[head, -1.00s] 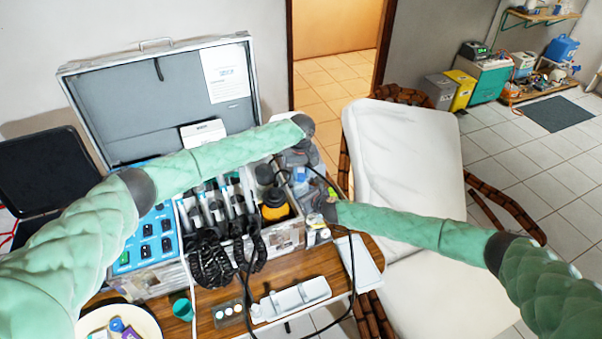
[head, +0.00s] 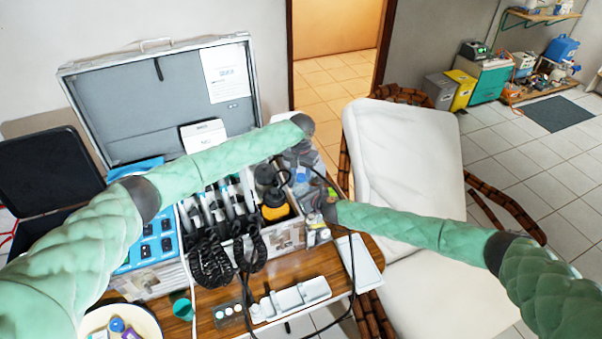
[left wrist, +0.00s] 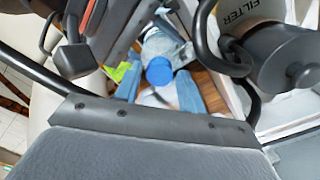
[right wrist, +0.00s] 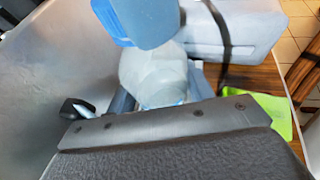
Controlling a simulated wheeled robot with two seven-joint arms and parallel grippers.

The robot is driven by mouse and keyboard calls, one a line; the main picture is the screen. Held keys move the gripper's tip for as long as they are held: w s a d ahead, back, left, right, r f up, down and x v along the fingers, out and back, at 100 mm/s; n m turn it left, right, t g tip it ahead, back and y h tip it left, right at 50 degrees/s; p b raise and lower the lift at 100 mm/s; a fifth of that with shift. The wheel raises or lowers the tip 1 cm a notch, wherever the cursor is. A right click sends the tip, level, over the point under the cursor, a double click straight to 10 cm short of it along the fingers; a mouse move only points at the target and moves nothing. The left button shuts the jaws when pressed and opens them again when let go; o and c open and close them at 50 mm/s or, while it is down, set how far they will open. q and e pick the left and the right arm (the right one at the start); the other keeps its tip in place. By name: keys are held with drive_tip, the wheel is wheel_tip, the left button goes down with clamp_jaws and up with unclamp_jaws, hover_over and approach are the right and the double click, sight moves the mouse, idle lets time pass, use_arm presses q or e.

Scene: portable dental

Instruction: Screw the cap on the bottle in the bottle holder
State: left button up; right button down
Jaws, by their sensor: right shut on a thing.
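The blue cap (left wrist: 158,71) shows in the left wrist view, at the near end of a clear bottle (left wrist: 160,45). I cannot tell whether it is threaded tight. My left gripper (left wrist: 159,92) has its fingers apart, one on each side of the cap in the picture. In the right wrist view my right gripper (right wrist: 160,88) is shut on a clear, bottle-like body (right wrist: 155,70), with a blue part (right wrist: 148,22) above it. In the head view the grippers are close together at the case's right end, and the arms mostly hide the bottle and its holder.
The open dental case (head: 160,100) stands on a wooden table (head: 285,268), with hoses and handpieces inside. A grey filter canister (left wrist: 285,58) and black tubes crowd my left gripper. A bright green item (right wrist: 272,115) lies beside my right gripper. A white reclined chair (head: 405,150) is to the right.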

use_arm(q)
drive_tip(key=shift+o, duration=0.5)
drive_tip(key=shift+r, duration=2.25)
drive_tip(key=shift+c, duration=0.3)
drive_tip(key=r, duration=0.1)
drive_tip(key=w+r, duration=0.1)
drive_tip(key=r, duration=0.1)
drive_tip(key=shift+w+a+r, duration=0.15)
drive_tip(key=shift+a+r, duration=0.05)
drive_tip(key=shift+a, duration=0.1)
drive_tip(key=n, duration=0.1)
drive_tip(key=s+n, duration=0.1)
drive_tip(key=shift+d+n, duration=0.25)
drive_tip(key=shift+n, duration=0.05)
drive_tip(key=shift+s+d+n, duration=0.1)
drive_tip(key=shift+s+n, duration=0.1)
drive_tip(key=shift+n, duration=1.1)
